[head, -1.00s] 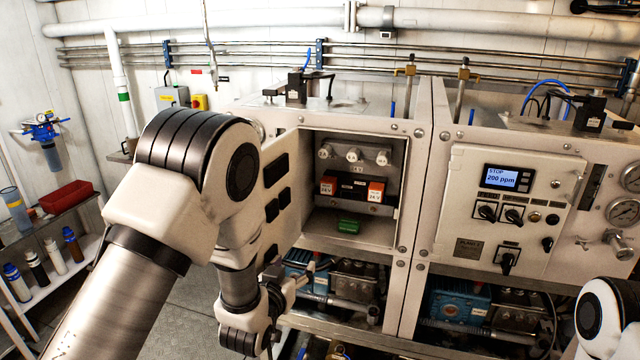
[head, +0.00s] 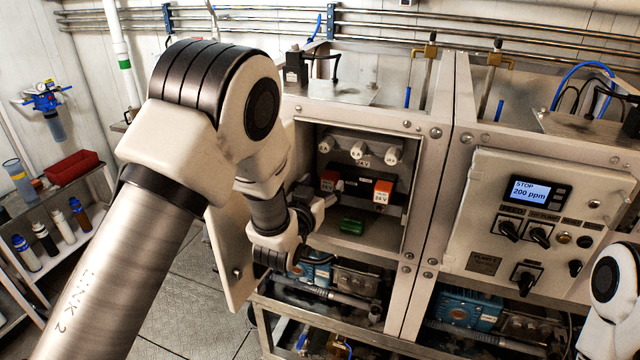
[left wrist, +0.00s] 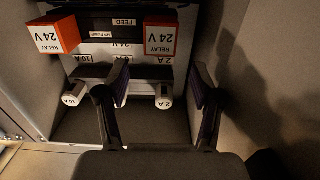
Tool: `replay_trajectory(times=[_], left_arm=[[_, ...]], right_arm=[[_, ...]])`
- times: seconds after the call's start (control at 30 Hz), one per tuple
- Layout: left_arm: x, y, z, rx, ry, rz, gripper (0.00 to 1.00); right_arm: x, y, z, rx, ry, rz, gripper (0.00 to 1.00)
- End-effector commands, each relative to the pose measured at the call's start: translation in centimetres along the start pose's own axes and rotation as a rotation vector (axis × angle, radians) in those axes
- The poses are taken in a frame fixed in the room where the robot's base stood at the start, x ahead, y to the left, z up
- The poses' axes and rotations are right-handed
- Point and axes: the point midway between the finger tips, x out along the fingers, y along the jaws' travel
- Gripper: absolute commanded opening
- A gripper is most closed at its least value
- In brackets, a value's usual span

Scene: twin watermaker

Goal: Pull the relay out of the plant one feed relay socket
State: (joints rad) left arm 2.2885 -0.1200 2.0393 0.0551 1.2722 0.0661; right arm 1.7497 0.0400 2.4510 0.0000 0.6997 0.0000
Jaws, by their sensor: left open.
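Two orange-and-white 24 V relays sit in the open plant one box. The relay by the FEED label is the left one (head: 329,181) in the head view and the right one (left wrist: 161,36) in the left wrist view, which looks upside down. The other relay (head: 382,191) is beside the HP PUMP label; it also shows in the left wrist view (left wrist: 54,36). My left gripper (left wrist: 160,78) is open and empty, its fingers spread either side of the feed relay's line but apart from it. In the head view my left gripper (head: 315,205) is partly hidden at the box's left opening. My right gripper is out of view.
Several white fuse holders (head: 358,151) line the box above the relays in the head view. A green part (head: 351,226) lies on the box floor. The open box door (head: 229,255) hangs left, close to my left arm. The neighbouring panel (head: 540,210) has knobs and a display.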

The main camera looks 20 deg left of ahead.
Motion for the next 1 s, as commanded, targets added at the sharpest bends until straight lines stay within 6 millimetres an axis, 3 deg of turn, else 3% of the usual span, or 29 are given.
replay_trajectory(times=[0.03, 0.23, 0.53, 0.57, 0.7, 0.73, 0.8, 0.83, 0.93, 1.0], left_arm=[[1.0, 0.0, -0.5, -0.001, 0.0, 0.0, 0.67], [4.0, 0.0, -0.2, 0.0, -0.001, 0.0, 0.67], [4.6, 0.0, 0.0, 0.001, -0.001, 0.0, 0.67], [4.6, 0.0, 0.0, 0.001, -0.001, 0.0, 0.6], [4.6, 0.0, 0.0, 0.001, -0.001, 0.0, 0.1], [4.6, 0.0, 0.0, 0.001, -0.001, 0.0, 0.01], [4.6, 0.0, 0.0, 0.001, -0.001, 0.0, 0.01], [4.6, 0.0, 0.1, 0.001, -0.001, 0.0, 0.33], [4.6, 0.0, 0.1, 0.001, -0.002, 0.0, 0.0], [4.6, 0.0, 0.0, 0.001, -0.001, 0.0, 0.0]], right_arm=[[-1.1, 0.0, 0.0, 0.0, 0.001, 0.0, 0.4], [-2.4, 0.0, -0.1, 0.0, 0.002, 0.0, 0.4], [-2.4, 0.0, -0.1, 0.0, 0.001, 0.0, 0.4], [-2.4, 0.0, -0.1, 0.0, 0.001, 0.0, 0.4], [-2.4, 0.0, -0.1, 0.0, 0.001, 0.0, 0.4], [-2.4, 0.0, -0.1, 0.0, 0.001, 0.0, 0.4], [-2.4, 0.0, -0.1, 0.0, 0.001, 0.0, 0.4], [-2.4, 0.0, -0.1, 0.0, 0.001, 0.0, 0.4], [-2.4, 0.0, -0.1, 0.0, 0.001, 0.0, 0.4], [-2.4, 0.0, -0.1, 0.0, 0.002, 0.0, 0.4]])
